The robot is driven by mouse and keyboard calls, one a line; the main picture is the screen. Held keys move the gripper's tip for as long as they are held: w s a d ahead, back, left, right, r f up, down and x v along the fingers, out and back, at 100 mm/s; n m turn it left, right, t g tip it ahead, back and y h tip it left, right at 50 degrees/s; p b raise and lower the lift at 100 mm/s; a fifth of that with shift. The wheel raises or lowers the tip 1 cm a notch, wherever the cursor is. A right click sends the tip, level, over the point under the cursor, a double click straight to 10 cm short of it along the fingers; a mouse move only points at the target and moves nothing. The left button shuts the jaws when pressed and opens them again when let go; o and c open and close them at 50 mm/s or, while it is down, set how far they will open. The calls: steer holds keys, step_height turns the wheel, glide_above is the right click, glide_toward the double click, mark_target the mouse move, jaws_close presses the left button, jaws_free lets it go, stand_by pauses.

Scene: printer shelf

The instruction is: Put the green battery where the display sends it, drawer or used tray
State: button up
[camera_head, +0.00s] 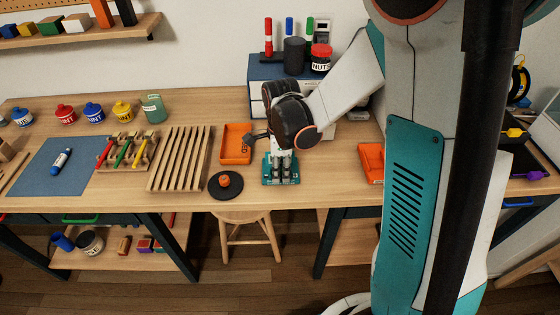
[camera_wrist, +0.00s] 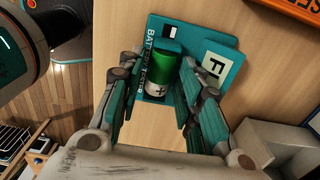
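The green battery (camera_wrist: 163,65), green with a pale end marked "+", sits on the teal battery tester (camera_wrist: 150,22) in the wrist view. A pale panel on the tester shows a dark "F" (camera_wrist: 214,66). My gripper (camera_wrist: 160,64) has its fingers apart on both sides of the battery, with a gap visible on the left; contact on the right is unclear. In the head view my gripper (camera_head: 282,160) points down over the tester (camera_head: 283,181), and the battery is hidden. An orange lettered tray (camera_head: 235,157) lies just left; its lettering is unclear.
A blue-topped cabinet (camera_head: 262,70) with pale fronts stands behind, carrying a nuts jar (camera_head: 320,58) and pens. A black disc with an orange knob (camera_head: 226,185) and a slatted wooden rack (camera_head: 180,160) lie left. Another orange tray (camera_head: 370,163) lies right. A stool (camera_head: 240,217) stands below.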

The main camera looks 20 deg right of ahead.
jaws_close()
steer(key=shift+r, duration=0.1)
steer(key=shift+r+p, duration=2.45)
steer(key=shift+r, duration=1)
